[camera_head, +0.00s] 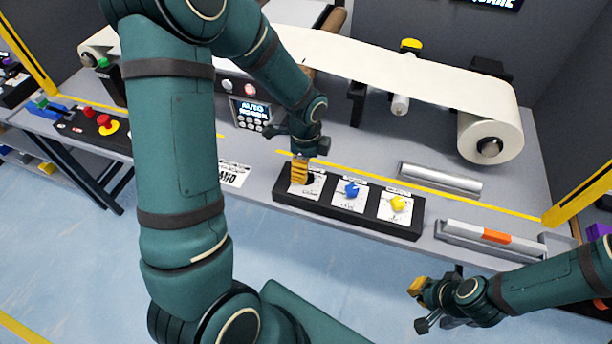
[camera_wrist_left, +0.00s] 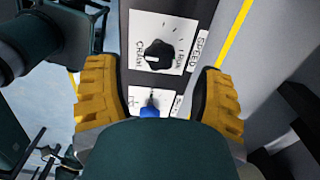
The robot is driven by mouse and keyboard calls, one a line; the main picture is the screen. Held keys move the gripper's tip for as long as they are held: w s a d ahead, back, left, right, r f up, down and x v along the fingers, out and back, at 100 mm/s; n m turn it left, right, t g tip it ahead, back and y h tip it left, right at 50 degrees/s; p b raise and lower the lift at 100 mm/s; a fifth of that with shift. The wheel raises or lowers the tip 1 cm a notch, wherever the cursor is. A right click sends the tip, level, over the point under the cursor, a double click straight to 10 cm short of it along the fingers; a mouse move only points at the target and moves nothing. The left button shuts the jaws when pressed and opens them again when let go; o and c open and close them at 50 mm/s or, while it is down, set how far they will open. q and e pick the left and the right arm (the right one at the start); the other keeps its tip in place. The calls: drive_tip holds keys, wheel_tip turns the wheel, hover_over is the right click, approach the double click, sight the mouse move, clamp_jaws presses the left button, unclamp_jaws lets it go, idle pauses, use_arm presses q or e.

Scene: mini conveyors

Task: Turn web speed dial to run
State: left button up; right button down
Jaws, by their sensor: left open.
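The web speed dial (camera_wrist_left: 158,55) is a black knob on a white plate in the left wrist view. The plate reads CRAWL on its left side, RUN on its right and SPEED beside it. A white mark on the knob lies toward the CRAWL side. My left gripper (camera_wrist_left: 162,93) is open, its yellow fingers on either side of the dial's line and apart from the knob. In the head view my left gripper (camera_head: 300,172) hangs over the left plate of the black control box (camera_head: 345,212) and hides much of the dial. My right gripper (camera_head: 416,288) is off the table's front, its jaws unclear.
A blue knob (camera_head: 351,189) and a yellow knob (camera_head: 398,204) sit to the right on the same box. A keypad display (camera_head: 252,112) stands behind. A white web roll (camera_head: 490,137) and metal bars (camera_head: 440,179) are at right. Bare floor lies in front.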

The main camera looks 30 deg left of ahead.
use_arm(q)
drive_tip(key=shift+f+b, duration=0.3)
drive_tip(key=shift+f, duration=2)
drive_tip(key=c, duration=1.2)
